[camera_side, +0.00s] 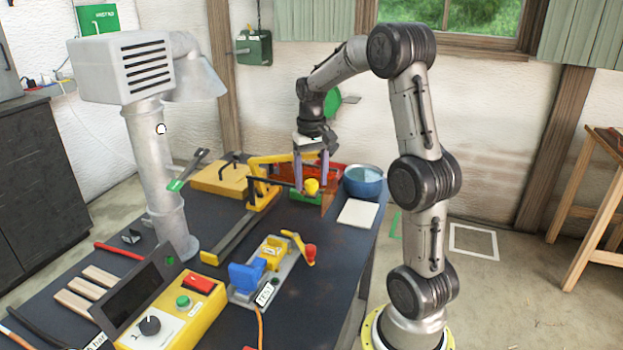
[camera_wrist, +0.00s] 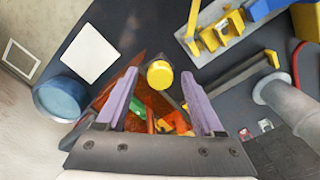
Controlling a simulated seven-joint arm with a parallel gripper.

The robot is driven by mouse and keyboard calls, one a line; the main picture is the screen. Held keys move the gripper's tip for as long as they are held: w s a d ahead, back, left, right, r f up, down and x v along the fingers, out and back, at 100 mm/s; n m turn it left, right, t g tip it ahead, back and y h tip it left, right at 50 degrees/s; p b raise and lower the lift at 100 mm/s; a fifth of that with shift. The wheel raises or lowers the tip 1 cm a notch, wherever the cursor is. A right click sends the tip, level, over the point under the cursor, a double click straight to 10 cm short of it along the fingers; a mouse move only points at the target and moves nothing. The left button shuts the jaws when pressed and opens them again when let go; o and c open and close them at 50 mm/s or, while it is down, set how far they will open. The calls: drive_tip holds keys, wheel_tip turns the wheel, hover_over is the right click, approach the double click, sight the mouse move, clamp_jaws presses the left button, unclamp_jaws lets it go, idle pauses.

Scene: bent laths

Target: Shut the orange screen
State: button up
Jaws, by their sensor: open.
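The orange screen (camera_side: 330,174) is at the far end of the dark bench, partly behind my gripper. In the wrist view its see-through orange panel (camera_wrist: 121,84) shows around and between my fingers. A yellow round knob (camera_side: 311,186) is by the screen; in the wrist view the knob (camera_wrist: 160,74) lies between the fingertips. My gripper (camera_side: 311,184) points down with its purple fingers apart, one on each side of the knob. I cannot tell whether either finger touches it. Green and orange pieces (camera_wrist: 160,122) show behind the panel. The screen's exact angle is unclear.
A blue pot (camera_side: 363,181) and a white square plate (camera_side: 358,213) are right of the screen. A yellow lever-arm tool (camera_side: 264,190) stands close on the left. A grey column with a boxy head (camera_side: 155,160) rises at the left. A control box (camera_side: 172,315) is in front.

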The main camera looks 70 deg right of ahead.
drive_tip(key=shift+f, duration=0.2)
clamp_jaws()
idle(0.3)
drive_tip(key=shift+r, duration=0.1)
idle(1.0)
